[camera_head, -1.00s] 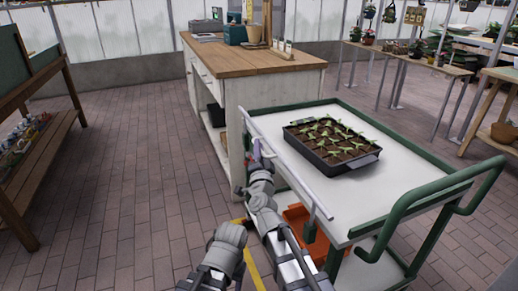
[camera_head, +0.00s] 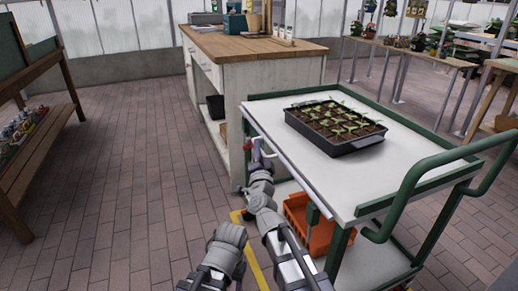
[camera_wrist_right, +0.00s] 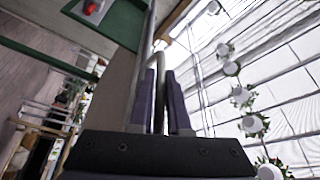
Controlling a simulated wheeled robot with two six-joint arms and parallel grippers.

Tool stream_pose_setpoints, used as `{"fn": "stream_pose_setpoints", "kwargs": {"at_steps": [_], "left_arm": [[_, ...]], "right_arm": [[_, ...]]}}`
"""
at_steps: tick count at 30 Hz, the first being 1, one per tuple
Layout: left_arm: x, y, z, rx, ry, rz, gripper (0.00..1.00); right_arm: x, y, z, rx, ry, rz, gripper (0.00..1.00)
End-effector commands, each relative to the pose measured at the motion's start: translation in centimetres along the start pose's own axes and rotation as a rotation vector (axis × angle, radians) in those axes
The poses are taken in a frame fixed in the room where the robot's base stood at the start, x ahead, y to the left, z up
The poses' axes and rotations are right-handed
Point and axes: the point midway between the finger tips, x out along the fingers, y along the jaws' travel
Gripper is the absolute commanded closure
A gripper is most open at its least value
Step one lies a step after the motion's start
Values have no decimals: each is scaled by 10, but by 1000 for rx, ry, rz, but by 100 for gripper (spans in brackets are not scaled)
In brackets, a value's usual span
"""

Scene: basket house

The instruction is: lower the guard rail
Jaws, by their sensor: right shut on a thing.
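The guard rail (camera_head: 292,172) is a thin pale bar along the left long side of the green-framed trolley (camera_head: 410,180). It sits about level with the white top, close against its edge. My right gripper (camera_head: 257,150) is at the far end of this side, by the wooden cabinet. In the right wrist view its two purple fingers (camera_wrist_right: 160,98) are shut on a thin bent metal rod (camera_wrist_right: 158,70) of the rail. A red knob (camera_head: 248,145) is beside the gripper; it also shows in the right wrist view (camera_wrist_right: 92,8). My left gripper is not in view.
A black seedling tray (camera_head: 345,147) stands on the trolley top. An orange crate (camera_head: 310,228) is on the shelf below. A wood-topped cabinet (camera_head: 285,90) stands close behind the trolley. Brick floor (camera_head: 130,190) is clear at left, before a plant rack (camera_head: 30,120).

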Motion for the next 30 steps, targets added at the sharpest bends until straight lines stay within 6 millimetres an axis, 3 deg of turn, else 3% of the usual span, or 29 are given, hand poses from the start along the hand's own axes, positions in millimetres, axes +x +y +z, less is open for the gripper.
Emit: {"fn": "stream_pose_setpoints", "kwargs": {"at_steps": [10, 11, 18, 30], "left_arm": [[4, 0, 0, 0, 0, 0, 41], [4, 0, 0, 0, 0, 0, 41], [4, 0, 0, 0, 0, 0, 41], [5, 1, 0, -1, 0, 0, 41]], "right_arm": [[-2, 4, 3, 6, -7, 4, 100], [-2, 5, 3, 7, -7, 4, 82], [-1, 4, 2, 5, -5, 3, 55], [-9, 4, 2, 4, -4, 2, 55]]}}
